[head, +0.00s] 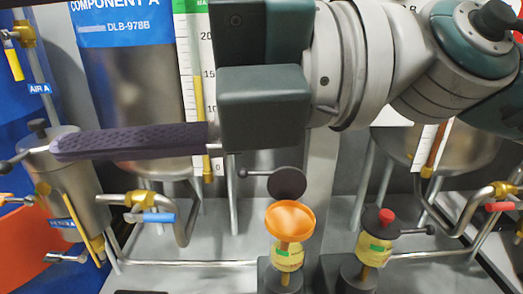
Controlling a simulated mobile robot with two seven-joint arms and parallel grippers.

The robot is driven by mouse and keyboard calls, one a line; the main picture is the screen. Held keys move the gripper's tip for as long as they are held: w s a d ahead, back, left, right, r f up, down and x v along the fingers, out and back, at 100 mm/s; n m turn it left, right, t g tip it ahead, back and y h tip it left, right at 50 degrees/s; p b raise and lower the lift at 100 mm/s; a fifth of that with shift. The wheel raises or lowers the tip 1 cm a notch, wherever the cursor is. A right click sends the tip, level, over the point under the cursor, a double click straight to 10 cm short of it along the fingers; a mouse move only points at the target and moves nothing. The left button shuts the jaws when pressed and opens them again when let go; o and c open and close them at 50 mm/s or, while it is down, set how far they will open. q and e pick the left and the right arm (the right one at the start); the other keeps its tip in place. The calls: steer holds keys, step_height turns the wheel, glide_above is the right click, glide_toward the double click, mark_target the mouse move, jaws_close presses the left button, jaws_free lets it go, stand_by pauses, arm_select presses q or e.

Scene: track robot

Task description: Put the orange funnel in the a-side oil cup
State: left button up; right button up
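The orange funnel (290,219) sits wide end up on top of the left oil cup (288,258), on the component A side. Its spout is hidden, apparently inside the cup. That cup's dark round lid (287,183) is swung open behind the funnel. My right gripper (58,149) reaches across from the right, its dark fingers pointing left, above and away from the funnel. Its fingers overlap in this view, so any gap is hidden. I see nothing held. My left gripper is not in view.
A second oil cup (373,250) with a red-knobbed lid (386,216) stands to the right. A grey metal cylinder (68,185) stands at left, near a blue-handled valve (155,217). A red-handled valve (499,206) is at right. Metal pipes cross the grey base.

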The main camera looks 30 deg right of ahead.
steer(key=w+d+r+m+t+h, duration=0.6)
steer(key=m+t, duration=0.5)
steer(key=m, duration=0.4)
steer(key=d+f+m+g+h, duration=0.2)
steer(key=d+f+m+h, duration=0.9)
steer(key=m, duration=0.2)
steer(key=s+d+f+m+g+h, duration=0.15)
steer(key=s+f+m+g, duration=0.35)
steer(key=s+f+g, duration=0.6)
steer(key=s+a+f+g+y, duration=0.2)
steer(key=s+f, duration=0.5)
steer(key=s, duration=0.2)
steer(key=shift+a+f+m, duration=0.3)
steer(key=shift+a+f, duration=0.1)
steer(key=shift+y, duration=0.25)
